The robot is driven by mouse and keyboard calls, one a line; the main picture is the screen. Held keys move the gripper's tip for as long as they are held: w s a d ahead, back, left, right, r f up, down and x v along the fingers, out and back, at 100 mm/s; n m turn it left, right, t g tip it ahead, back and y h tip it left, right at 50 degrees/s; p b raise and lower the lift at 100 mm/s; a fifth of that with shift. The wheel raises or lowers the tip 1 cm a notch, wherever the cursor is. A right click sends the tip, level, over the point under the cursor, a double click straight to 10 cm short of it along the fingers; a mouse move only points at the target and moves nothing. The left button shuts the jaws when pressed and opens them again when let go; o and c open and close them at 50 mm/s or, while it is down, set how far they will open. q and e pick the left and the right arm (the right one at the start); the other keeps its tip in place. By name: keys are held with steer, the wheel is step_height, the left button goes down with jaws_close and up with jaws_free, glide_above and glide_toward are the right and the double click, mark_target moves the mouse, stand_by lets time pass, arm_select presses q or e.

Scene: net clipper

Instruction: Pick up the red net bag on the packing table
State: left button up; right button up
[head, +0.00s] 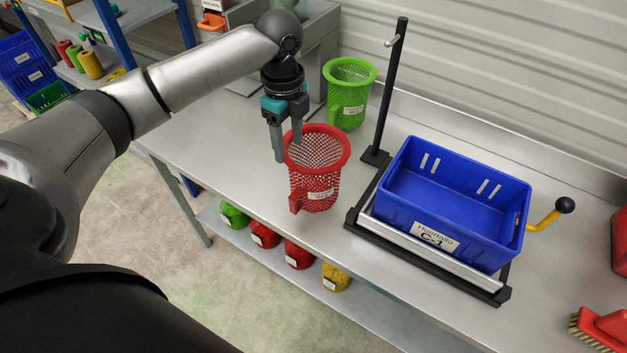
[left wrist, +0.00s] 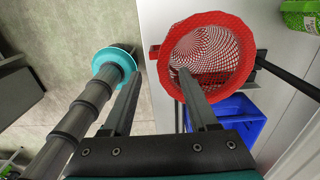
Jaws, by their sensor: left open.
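The red net bag (head: 320,183) stands upright on the packing table (head: 218,150), with its wide round rim facing up and a pale label on its front. My left gripper (head: 286,150) is open and points down at the bag's left rim. In the left wrist view, the bag's rim (left wrist: 242,45) shows past the open left gripper (left wrist: 158,75). One finger overlaps the mesh opening and the other is outside the rim, so the rim's edge lies between them in that view. I cannot tell whether either finger touches the bag. My right gripper is not in view.
A green net bag (head: 347,97) stands behind the red one. A black post (head: 391,90) rises to the right, beside a blue crate (head: 452,190) on a black-framed stand with a yellow-handled lever (head: 550,214). A red brush (head: 597,328) lies at the right. Table left of the bag is clear.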

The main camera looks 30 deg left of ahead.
mark_target(293, 165)
arm_select(q)
steer(key=f, duration=0.8)
steer(key=shift+w+d+f, duration=0.15)
steer(key=shift+d+f, duration=0.05)
steer(key=shift+f, duration=0.1)
steer(key=shift+c, duration=0.2)
jaws_close()
stand_by(0.9)
